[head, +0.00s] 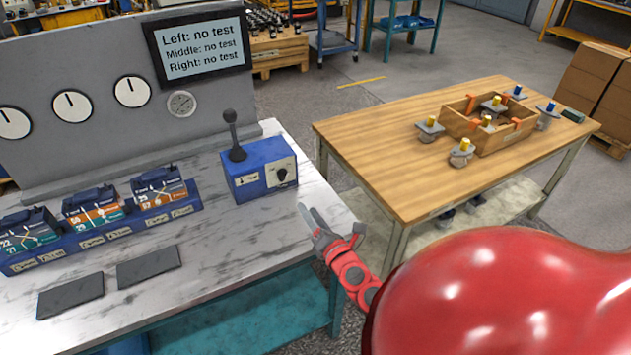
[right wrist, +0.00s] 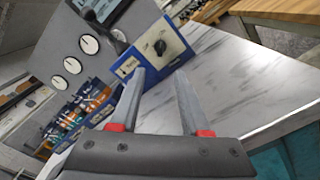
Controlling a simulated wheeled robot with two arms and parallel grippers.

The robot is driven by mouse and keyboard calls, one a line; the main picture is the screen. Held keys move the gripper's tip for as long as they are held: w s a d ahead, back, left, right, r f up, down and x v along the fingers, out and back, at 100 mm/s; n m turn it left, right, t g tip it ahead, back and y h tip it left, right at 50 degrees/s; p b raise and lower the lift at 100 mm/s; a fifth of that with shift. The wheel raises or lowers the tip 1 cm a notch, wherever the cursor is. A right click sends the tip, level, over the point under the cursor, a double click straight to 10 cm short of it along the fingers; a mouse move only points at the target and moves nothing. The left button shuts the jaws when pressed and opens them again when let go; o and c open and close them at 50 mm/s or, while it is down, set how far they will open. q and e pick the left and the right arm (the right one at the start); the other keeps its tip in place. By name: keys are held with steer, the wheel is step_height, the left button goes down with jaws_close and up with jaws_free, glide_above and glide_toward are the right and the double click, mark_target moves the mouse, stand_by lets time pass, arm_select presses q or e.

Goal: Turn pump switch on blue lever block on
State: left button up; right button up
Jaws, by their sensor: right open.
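The blue lever block (head: 258,170) stands on the marble-look bench top, with a black lever (head: 234,138) upright on its left part. Its white front plate carries a black rotary knob, the pump switch (head: 282,174). In the right wrist view the blue block (right wrist: 152,55) and the black knob (right wrist: 160,47) show beyond the fingertips. My right gripper (head: 308,214) is open and empty, to the right of and nearer than the block, by the bench's right edge. The fingers (right wrist: 160,80) point toward the knob without touching it. My left gripper is not in view.
Three coloured modules (head: 95,208) sit in a blue rack at the left. Two dark pads (head: 148,266) lie in front. A panel with gauges (head: 72,104) and a "no test" screen (head: 200,48) stands behind. A wooden table (head: 400,175) with a parts crate is at the right.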

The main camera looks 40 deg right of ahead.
steer(key=shift+v, duration=1.3)
